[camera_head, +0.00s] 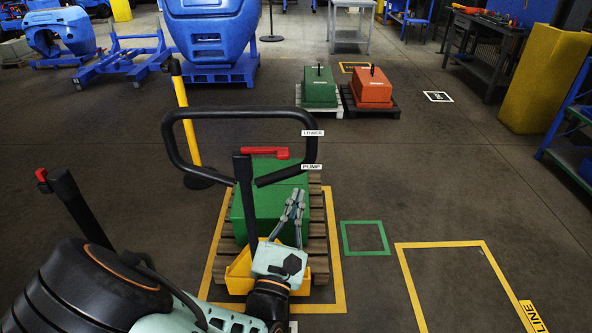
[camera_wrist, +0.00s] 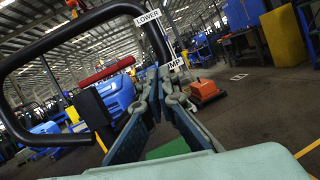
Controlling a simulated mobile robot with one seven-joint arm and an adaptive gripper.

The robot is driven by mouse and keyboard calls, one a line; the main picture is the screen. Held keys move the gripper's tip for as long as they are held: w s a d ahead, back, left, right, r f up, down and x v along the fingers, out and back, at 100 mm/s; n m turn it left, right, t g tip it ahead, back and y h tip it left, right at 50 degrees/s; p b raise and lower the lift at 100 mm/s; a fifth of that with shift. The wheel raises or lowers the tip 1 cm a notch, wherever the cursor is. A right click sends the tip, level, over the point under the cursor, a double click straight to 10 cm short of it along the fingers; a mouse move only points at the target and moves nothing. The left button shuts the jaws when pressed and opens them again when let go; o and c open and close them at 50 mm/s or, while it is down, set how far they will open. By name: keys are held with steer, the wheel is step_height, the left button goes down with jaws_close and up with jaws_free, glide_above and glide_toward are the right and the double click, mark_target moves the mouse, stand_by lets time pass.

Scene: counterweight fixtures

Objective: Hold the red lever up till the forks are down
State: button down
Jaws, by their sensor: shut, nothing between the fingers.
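The red lever (camera_head: 265,152) sits at the top of the black post, inside the black loop handle (camera_head: 170,135) of a yellow pallet truck (camera_head: 238,273). In the wrist view the red lever (camera_wrist: 105,74) is left of my fingertips. My gripper (camera_head: 298,196) is shut and empty, below and to the right of the lever, apart from it in the picture. Its fingers also show in the wrist view (camera_wrist: 158,78), pointing up near the handle. A green block (camera_head: 262,205) rests on a wooden pallet (camera_head: 317,225) beyond the post. The forks are hidden, so their height cannot be told.
The LOWER label (camera_head: 312,133) and PUMP label (camera_head: 311,167) are by the handle's right side. A yellow floor outline (camera_head: 338,262) surrounds the pallet. A yellow post (camera_head: 183,115) stands left. Green and orange blocks (camera_head: 372,88) stand behind.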

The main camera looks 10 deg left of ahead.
mark_target(265, 153)
steer(key=a+f+n+y, duration=0.1)
steer(key=s+a+f+n+y, duration=0.1)
steer(key=f+n+y, duration=0.1)
steer(key=s+a+f+n+g+y, duration=0.1)
steer(key=n+y, duration=0.1)
steer(key=shift+s+f, duration=0.2)
steer(key=shift+s, duration=0.05)
steer(key=shift+w, duration=0.1)
steer(key=w+r, duration=0.1)
steer(key=w, duration=0.2)
steer(key=w+a+r, duration=0.1)
steer(key=w+r, duration=0.1)
steer(key=w, duration=0.1)
steer(key=w+a+r+p, duration=0.1)
steer(key=w+r, duration=0.1)
steer(key=w, duration=0.1)
steer(key=shift+w+r, duration=0.1)
steer(key=shift+r, duration=0.65)
steer(key=shift+p, duration=0.3)
